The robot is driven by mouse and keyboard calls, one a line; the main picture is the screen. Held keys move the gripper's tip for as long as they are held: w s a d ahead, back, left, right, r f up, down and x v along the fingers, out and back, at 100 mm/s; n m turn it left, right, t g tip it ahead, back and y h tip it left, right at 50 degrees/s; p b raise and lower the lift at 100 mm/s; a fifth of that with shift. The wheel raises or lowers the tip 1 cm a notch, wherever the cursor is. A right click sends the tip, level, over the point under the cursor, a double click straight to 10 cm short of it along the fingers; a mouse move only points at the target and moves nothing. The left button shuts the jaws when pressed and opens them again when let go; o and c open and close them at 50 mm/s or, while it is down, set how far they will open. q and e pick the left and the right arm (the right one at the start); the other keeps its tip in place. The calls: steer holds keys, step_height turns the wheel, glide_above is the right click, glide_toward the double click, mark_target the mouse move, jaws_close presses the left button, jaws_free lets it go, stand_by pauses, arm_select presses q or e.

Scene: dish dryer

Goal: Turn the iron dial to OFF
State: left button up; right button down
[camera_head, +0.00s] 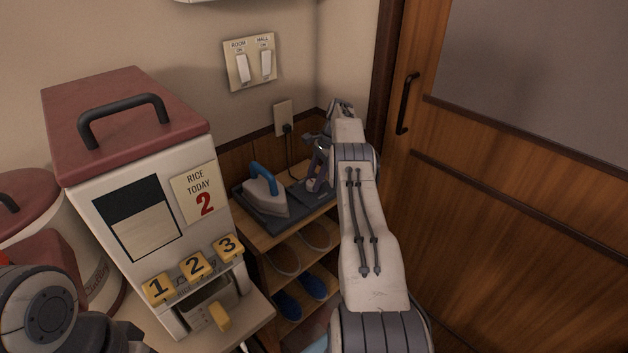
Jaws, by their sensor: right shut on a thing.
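The iron (265,197), with a blue handle and pale body, sits on a dark stand (262,217) on top of the wooden shelf. My right gripper (317,178) reaches down at the right end of this stand, to the right of the iron and apart from it. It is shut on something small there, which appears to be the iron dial. The dial and its markings are hidden by the gripper, so its setting cannot be read. Part of my left arm shows at the lower left; its gripper is out of view.
A rice dispenser (130,170) with numbered yellow keys stands left of the shelf. A wall outlet (283,118) with a plugged cord is behind the iron, below a two-switch plate (251,63). Slippers (287,305) lie on the lower shelves. A wooden door (510,220) is at right.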

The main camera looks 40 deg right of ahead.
mark_target(312, 185)
steer(key=shift+c, duration=1.5)
jaws_free()
step_height(312, 185, up, 4)
steer(key=shift+r, duration=0.15)
steer(key=shift+s+d+b, duration=0.2)
steer(key=shift+s+b, duration=0.1)
steer(key=shift+b, duration=0.05)
steer(key=shift+s+d+r+b, duration=0.15)
steer(key=shift+s+b, duration=0.15)
steer(key=shift+b, duration=0.05)
steer(key=s+d+r, duration=0.4)
steer(key=s+r, duration=0.2)
steer(key=s, duration=0.3)
steer(key=shift+d+r+b, duration=0.2)
steer(key=shift+d+b, duration=0.1)
steer(key=shift+b, duration=0.05)
steer(key=shift+s, duration=0.1)
